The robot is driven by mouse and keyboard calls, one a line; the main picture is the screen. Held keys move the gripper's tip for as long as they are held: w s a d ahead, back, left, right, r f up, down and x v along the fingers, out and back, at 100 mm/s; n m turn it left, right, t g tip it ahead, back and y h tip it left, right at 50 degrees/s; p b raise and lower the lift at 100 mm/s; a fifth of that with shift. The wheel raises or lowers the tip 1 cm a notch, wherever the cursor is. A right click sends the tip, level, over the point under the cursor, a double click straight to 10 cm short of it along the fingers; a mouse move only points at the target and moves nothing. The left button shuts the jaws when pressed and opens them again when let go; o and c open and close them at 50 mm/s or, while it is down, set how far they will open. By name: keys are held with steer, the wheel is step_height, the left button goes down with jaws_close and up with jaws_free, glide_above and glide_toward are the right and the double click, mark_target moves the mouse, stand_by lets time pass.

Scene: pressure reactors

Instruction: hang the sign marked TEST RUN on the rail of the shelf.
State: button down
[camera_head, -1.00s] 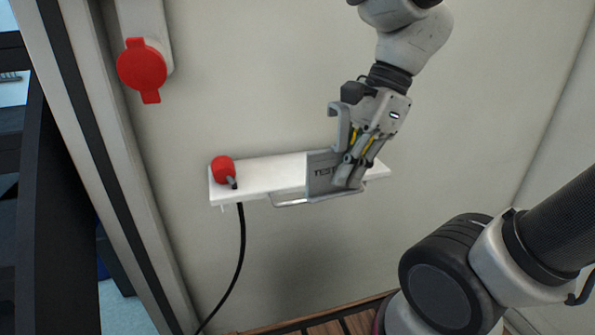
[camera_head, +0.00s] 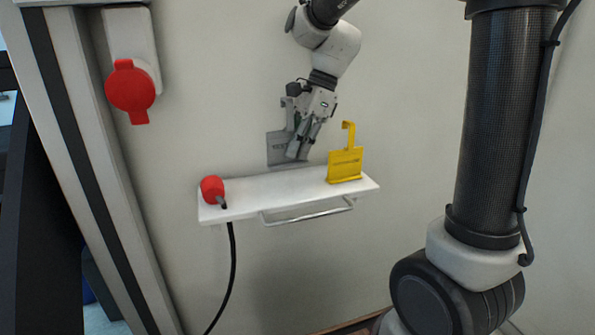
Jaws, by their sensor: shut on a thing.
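The grey sign (camera_head: 278,147), with its hook at the top, is held by my gripper (camera_head: 300,150). The gripper is shut on the sign's right part and hides some of it. The sign is in the air above the white shelf (camera_head: 260,190), in front of the wall, clear of the shelf top. Its lettering is only partly visible; the earlier frame shows "TEST" on it. The metal rail (camera_head: 308,215) runs along the shelf's front edge, and nothing hangs on it.
A yellow sign (camera_head: 345,166) with a hook stands on the right of the shelf, close to my gripper. A red plug (camera_head: 213,190) with a black cable sits at the shelf's left end. A red-covered socket (camera_head: 130,90) is on the wall at upper left.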

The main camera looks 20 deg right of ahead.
mark_target(298, 161)
steer(key=f, duration=0.3)
steer(key=shift+s+f, duration=0.25)
steer(key=shift+w+f, duration=0.25)
steer(key=shift+f, duration=1.05)
steer(key=shift+f, duration=0.1)
steer(key=shift+f, duration=0.15)
steer(key=c, duration=1.6)
jaws_free()
